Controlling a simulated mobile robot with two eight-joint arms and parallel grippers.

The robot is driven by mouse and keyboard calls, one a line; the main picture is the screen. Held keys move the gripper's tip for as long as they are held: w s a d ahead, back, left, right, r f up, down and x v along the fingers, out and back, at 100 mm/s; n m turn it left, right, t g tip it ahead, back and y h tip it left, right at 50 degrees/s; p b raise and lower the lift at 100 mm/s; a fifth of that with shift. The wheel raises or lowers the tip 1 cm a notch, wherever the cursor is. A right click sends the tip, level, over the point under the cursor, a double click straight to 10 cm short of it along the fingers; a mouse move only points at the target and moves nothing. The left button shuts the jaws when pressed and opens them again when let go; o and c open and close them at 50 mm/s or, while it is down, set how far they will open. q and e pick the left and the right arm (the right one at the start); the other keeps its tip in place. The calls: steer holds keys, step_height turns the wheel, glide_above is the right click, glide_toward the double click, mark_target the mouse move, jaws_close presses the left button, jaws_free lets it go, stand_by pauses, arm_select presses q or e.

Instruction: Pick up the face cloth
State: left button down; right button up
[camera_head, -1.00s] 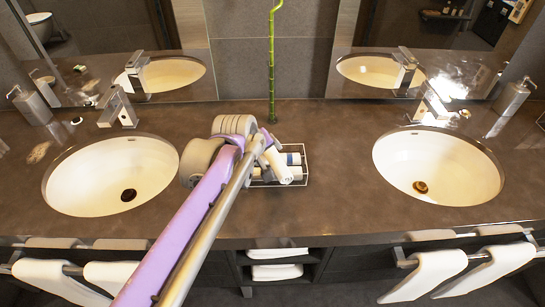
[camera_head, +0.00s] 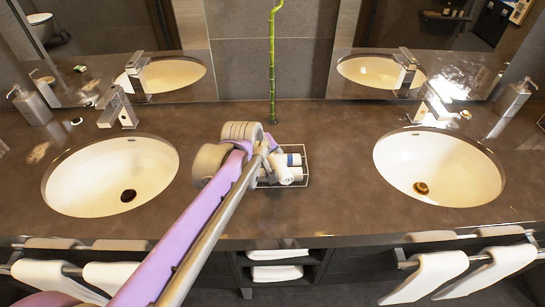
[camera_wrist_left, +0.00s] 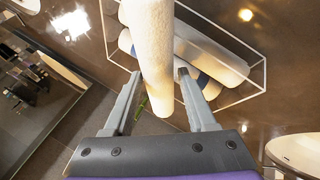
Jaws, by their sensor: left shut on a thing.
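The face cloth appears as a white rolled cloth (camera_wrist_left: 152,40) standing out between my left fingers in the left wrist view. It also shows partly in the head view (camera_head: 283,174), at the wire basket. My left gripper (camera_wrist_left: 158,88) is shut on this roll. In the head view the gripper (camera_head: 273,153) is over the basket's left part, and my arm hides some of it. The wire basket (camera_wrist_left: 264,76) holds other white rolls (camera_wrist_left: 215,55), one with a blue band. I cannot tell whether the held roll is clear of the others. My right gripper is not in view.
The basket stands on a dark counter (camera_head: 335,205) between a left sink (camera_head: 85,185) and a right sink (camera_head: 440,165). A green bamboo stalk (camera_head: 271,70) rises behind it. Faucets and soap dispensers stand near the mirrors. The counter right of the basket is clear.

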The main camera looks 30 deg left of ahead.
arm_select(q)
step_height(320, 180, up, 10)
steer(key=shift+p, duration=0.45)
steer(key=c, duration=0.9)
jaws_free()
steer(key=c, duration=0.5)
